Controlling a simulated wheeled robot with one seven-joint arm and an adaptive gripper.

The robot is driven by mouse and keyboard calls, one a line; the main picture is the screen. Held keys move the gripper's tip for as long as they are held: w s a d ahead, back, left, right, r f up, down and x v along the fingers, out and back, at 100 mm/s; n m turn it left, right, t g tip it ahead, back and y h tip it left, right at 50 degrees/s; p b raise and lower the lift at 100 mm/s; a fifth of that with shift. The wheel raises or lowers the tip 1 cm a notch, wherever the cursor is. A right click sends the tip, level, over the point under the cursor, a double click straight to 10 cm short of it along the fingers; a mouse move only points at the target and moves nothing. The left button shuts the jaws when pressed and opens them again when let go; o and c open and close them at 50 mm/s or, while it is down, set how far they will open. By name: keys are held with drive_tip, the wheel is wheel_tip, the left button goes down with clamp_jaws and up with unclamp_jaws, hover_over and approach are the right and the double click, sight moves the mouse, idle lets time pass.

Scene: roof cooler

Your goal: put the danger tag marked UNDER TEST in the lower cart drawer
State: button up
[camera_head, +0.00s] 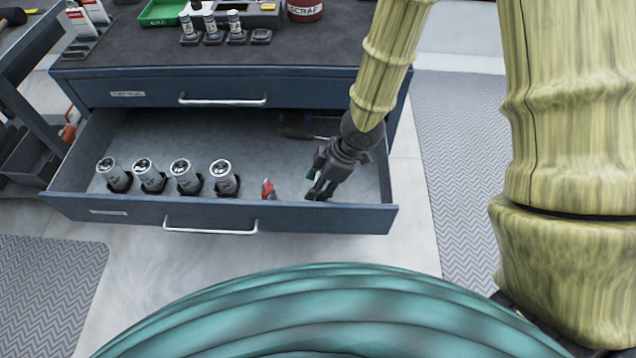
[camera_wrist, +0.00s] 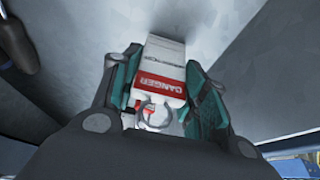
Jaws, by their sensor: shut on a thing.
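The danger tag (camera_wrist: 160,75) shows in the wrist view as a white and red tag with the word DANGER on its red band and a ring at its near end. The rest of its print is too small to read surely. My gripper (camera_wrist: 160,88) is shut on it, with teal finger pads on both sides. In the head view my gripper (camera_head: 318,190) points down inside the open lower cart drawer (camera_head: 310,218), near its front right part. The tag is not clear in the head view. I cannot tell whether it touches the drawer floor.
Several grey cylinders (camera_head: 183,175) stand in dark holders along the drawer's left front. A small red and grey item (camera_head: 268,188) lies left of my gripper. A dark-handled tool (camera_head: 303,132) lies at the back. The upper drawer (camera_head: 220,92) is shut. The drawer's middle floor is clear.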

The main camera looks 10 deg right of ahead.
drive_tip(key=o, duration=0.9)
drive_tip(key=shift+f, duration=0.1)
drive_tip(key=shift+p+v, duration=2.45)
drive_tip(key=shift+v, duration=3.7)
drive_tip(key=shift+a, duration=0.1)
